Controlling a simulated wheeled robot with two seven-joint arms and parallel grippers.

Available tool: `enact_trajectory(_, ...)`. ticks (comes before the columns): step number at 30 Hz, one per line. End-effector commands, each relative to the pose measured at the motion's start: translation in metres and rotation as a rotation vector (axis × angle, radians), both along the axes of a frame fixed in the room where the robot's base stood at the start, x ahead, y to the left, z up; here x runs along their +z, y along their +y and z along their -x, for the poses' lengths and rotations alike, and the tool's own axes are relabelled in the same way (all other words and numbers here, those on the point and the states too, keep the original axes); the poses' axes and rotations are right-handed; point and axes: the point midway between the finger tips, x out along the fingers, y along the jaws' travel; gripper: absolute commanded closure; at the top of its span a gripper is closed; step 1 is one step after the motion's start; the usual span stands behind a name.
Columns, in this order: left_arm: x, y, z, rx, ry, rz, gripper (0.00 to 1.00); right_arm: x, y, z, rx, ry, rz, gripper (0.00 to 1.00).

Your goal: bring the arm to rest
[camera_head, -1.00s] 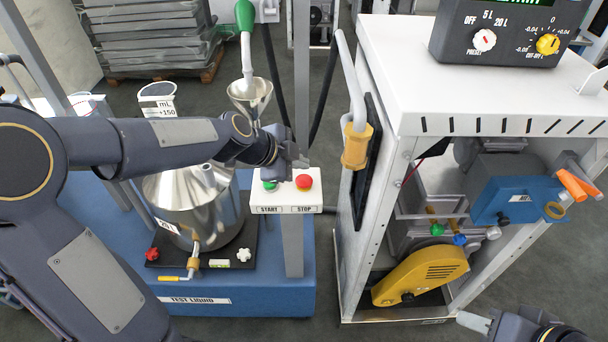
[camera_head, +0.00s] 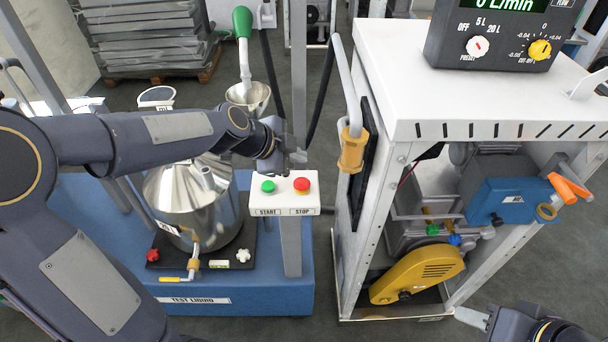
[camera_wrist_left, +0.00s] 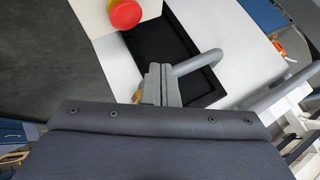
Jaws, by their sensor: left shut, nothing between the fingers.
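My left gripper (camera_head: 292,160) is just above and behind the white button box in the head view. Its fingers show closed together in the left wrist view (camera_wrist_left: 160,85), with nothing between them. The button box (camera_head: 285,196) carries a green START button (camera_head: 268,186) and a red STOP button (camera_head: 301,185). The red button also shows in the left wrist view (camera_wrist_left: 125,14). My left arm reaches in from the left, over the steel vessel. My right gripper (camera_head: 472,318) shows only in part at the bottom right edge; its jaw state is unclear.
The steel vessel (camera_head: 205,210) stands on the blue base (camera_head: 290,270), with a funnel (camera_head: 248,97) and a green-handled nozzle (camera_head: 243,25) behind. The white dispenser cabinet (camera_head: 400,95) stands close on the right, with a yellow-and-grey nozzle (camera_head: 353,148) on its side. Grey floor lies between.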

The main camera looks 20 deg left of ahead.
Motion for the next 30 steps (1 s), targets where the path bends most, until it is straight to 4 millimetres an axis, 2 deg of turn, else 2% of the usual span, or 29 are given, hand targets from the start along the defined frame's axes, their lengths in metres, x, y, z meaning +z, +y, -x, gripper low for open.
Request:
enact_trajectory(7,0.002,0.001,0.003,0.011,0.007,0.008,1.0,0.0,0.0,0.0,0.0,0.0,0.0,0.64)
enact_trajectory(11,0.014,0.01,0.029,0.104,0.07,0.077,1.0,0.0,0.0,0.0,0.0,0.0,0.0,0.64)
enact_trajectory(14,0.026,0.021,0.07,0.258,0.178,0.185,1.0,0.0,0.0,0.0,0.0,0.0,0.0,0.64)
enact_trajectory(17,0.03,0.032,0.122,0.461,0.317,0.311,1.0,0.0,0.0,0.0,0.0,0.0,0.0,0.64)
enact_trajectory(21,0.023,0.042,0.189,0.766,0.496,0.474,1.0,0.0,0.0,0.0,0.0,0.0,0.0,0.64)
enact_trajectory(24,0.012,0.046,0.227,0.959,0.594,0.571,1.0,0.0,0.0,0.0,0.0,0.0,0.0,0.64)
enact_trajectory(27,0.002,0.049,0.252,1.109,0.659,0.642,1.0,0.0,0.0,0.0,0.0,0.0,0.0,0.64)
enact_trajectory(30,-0.005,0.05,0.266,1.2,0.696,0.685,1.0,0.0,0.0,0.0,0.0,0.0,0.0,0.64)
